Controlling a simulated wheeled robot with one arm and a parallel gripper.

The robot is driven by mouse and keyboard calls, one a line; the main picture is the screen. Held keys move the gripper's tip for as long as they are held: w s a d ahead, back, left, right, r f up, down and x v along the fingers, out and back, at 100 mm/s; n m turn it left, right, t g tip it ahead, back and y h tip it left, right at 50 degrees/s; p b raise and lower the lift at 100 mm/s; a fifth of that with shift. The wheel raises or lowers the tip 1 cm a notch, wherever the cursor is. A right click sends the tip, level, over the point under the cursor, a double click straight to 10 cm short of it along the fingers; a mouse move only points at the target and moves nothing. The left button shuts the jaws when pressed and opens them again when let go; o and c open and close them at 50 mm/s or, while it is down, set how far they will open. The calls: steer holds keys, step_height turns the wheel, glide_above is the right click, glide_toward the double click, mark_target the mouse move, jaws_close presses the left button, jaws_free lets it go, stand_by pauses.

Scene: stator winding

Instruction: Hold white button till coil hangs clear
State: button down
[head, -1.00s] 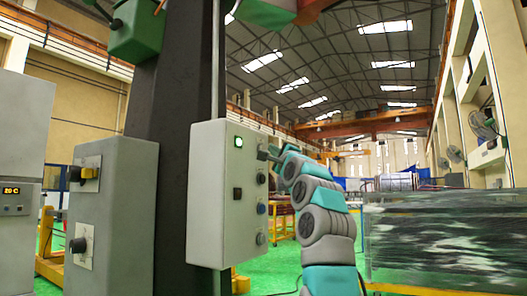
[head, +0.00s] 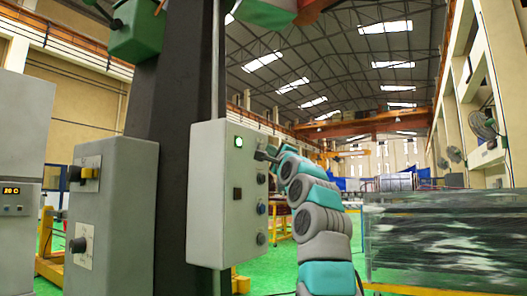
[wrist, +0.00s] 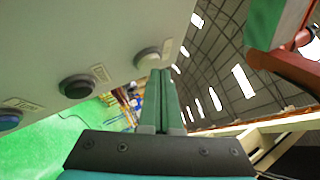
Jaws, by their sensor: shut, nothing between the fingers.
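A grey control box (head: 215,215) on a dark column carries a lit green lamp (head: 238,142) and a vertical row of buttons. In the wrist view a white button (wrist: 148,58) is the top one, with a black button (wrist: 77,87) and a blue button (wrist: 10,120) in line. My gripper (head: 263,156) is shut and empty, its tips at the white button's height. In the wrist view its fingers (wrist: 162,72) overlap the button's edge. I cannot tell whether they touch or press it. In the head view the gripper hides the white button. I cannot make out a coil.
A clear-sided tank (head: 445,245) with dark and white streaks stands at right. A grey cabinet (head: 112,215) with knobs is at left. A red and green part (wrist: 282,30) hangs overhead. Green floor shows behind the box.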

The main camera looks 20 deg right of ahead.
steer(key=shift+w+a, duration=0.25)
steer(key=shift+w, duration=0.05)
stand_by(1.8)
steer(key=shift+s, duration=0.1)
steer(key=shift+s+d+b, duration=0.3)
steer(key=shift+s+d, duration=0.15)
steer(key=shift+s, duration=0.1)
stand_by(0.3)
steer(key=s+d, duration=0.1)
steer(key=s, duration=0.1)
steer(key=s+d+b, duration=0.1)
steer(key=s+d, duration=0.1)
steer(key=shift+d+b, duration=0.1)
steer(key=shift+b, duration=0.2)
stand_by(1.0)
